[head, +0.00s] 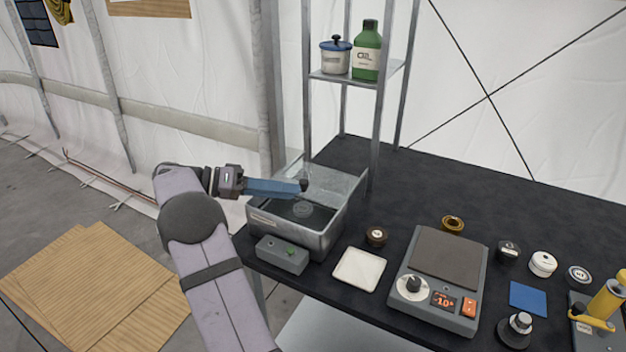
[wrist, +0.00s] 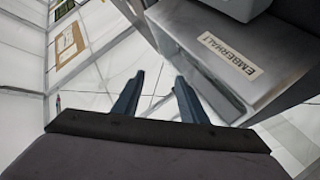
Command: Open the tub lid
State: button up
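The tub (head: 338,222) is a grey metal box at the table's left end, with a dark interior and a round shape inside it. A pale, see-through-looking panel (head: 338,182) lies at its back; I cannot tell whether this is the lid. In the wrist view the tub's metal wall (wrist: 207,62) with an EMBERHALT label is at the right. My gripper (head: 302,186) reaches over the tub's far left part in the head view. In the wrist view my gripper (wrist: 160,92) has its two blue fingers apart with nothing between them. Contact with the tub is unclear.
A white pad (head: 360,270), a brown-topped scale (head: 445,260) and small jars lie to the right. A rack post (head: 381,110) rises behind the tub, its shelf holding a blue-lidded pot (head: 336,60) and green bottle (head: 367,55).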

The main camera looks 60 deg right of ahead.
jog(key=s+a+f+n+t+y+p, duration=0.2)
jog(key=s+a+n+t+y, duration=0.2)
jog(key=s+a+t+y, duration=0.75)
jog(key=w+a+r+m+t+y+b, duration=0.2)
jog(key=w+r+m+t+y, duration=0.3)
jog(key=w+m+y, duration=0.15)
jog(key=m+t+h+b, duration=0.2)
jog(key=m+t+h, duration=0.7)
jog(key=m+t, duration=0.55)
send_near(308, 184)
jog(key=shift+w+d+r+g, duration=0.1)
jog(key=shift+w+r+g, duration=0.25)
jog(key=shift+w+g, duration=0.2)
jog(key=shift+w+p, duration=0.75)
jog(key=shift+w, duration=2.95)
